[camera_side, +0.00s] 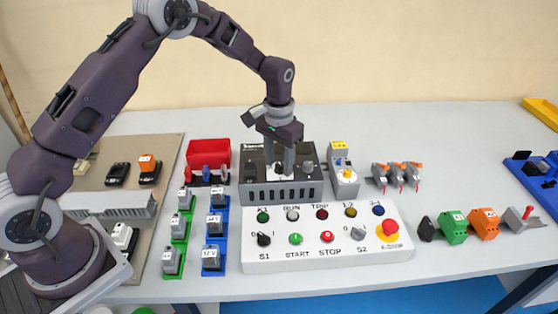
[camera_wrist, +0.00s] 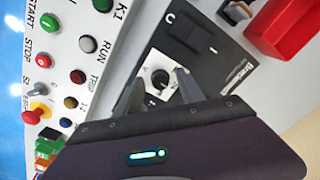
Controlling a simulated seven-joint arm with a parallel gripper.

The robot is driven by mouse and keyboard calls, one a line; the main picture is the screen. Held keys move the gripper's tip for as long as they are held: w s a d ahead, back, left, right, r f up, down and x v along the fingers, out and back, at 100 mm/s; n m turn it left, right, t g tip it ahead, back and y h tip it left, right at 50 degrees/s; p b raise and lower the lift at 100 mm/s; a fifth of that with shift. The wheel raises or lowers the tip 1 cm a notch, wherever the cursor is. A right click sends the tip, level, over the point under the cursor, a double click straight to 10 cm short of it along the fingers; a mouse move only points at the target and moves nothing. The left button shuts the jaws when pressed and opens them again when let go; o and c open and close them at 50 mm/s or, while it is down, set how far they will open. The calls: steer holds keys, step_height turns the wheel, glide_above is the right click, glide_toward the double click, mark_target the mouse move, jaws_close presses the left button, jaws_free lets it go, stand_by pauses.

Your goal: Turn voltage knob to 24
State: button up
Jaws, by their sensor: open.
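My gripper (camera_side: 281,165) points down over the black-topped device (camera_side: 262,190) in the side view. In the wrist view my gripper (camera_wrist: 160,80) is open, with one finger on each side of a small black knob (camera_wrist: 160,79). This knob sits on a white dial plate (camera_wrist: 155,62) with a few marks. I cannot tell whether the fingers touch the knob. The plate's numbers are too small to read, so I cannot confirm that this is the voltage knob or read its setting. In the side view the fingers largely hide it.
A grey knob (camera_side: 308,167) stands on the device's right side. The white control panel (camera_side: 330,258) with buttons lies in front.

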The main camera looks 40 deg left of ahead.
mark_target(279, 165)
step_height(279, 165, up, 7)
steer(key=shift+r, duration=0.1)
stand_by(0.3)
steer(key=s+r+t, duration=0.2)
steer(key=s+r, duration=1)
steer(key=r, duration=0.4)
steer(key=s+t, duration=0.3)
steer(key=s, duration=1.8)
steer(key=shift+r+t, duration=0.2)
steer(key=shift+t, duration=0.1)
